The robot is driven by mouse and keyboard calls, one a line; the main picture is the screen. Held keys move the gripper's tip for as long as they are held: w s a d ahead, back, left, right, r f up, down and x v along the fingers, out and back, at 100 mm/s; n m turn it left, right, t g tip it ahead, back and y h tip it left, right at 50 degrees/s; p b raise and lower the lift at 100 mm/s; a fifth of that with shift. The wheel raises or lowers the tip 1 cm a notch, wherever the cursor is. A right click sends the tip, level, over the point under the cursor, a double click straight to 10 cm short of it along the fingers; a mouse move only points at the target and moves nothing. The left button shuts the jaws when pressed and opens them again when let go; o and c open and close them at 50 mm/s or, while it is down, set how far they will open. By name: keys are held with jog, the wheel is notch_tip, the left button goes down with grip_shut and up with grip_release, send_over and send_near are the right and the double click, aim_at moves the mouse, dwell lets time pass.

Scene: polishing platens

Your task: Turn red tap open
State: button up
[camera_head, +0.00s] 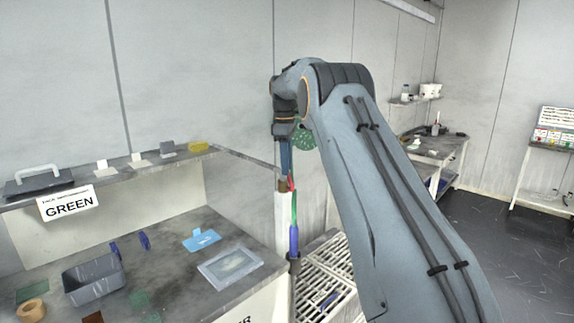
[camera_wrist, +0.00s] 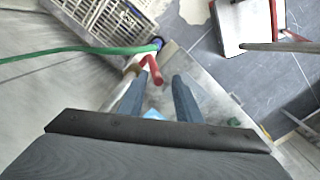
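The red tap (camera_wrist: 152,69) shows in the wrist view just ahead of my fingertips, nearer the left finger. Its red end lies between the two tips in the picture; I cannot tell if either finger touches it. In the head view a small part of the red tap (camera_head: 292,184) shows on top of a pale post (camera_head: 283,215), just below my fingers. My gripper (camera_wrist: 161,78) is open, with a clear gap between its blue-grey fingers. It also shows in the head view (camera_head: 286,172), pointing down at the tap. My arm covers the area to the right.
A green hose (camera_wrist: 85,50) with a blue end runs beside the tap. A slatted crate (camera_wrist: 108,25) stands near it. In the head view, a workbench (camera_head: 150,278) with a grey bin (camera_head: 94,282) and a shelf (camera_head: 120,178) lie left. Floor (camera_head: 500,235) is open at right.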

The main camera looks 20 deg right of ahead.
dwell(0.3)
jog(key=shift+s+a+r+b, duration=0.1)
jog(key=shift+r+b, duration=0.55)
jog(key=shift+r, duration=1.3)
jog(key=shift+a+r+b, duration=0.1)
jog(key=shift+r+b, duration=0.55)
jog(key=shift+r, duration=1.3)
jog(key=shift+c, duration=0.3)
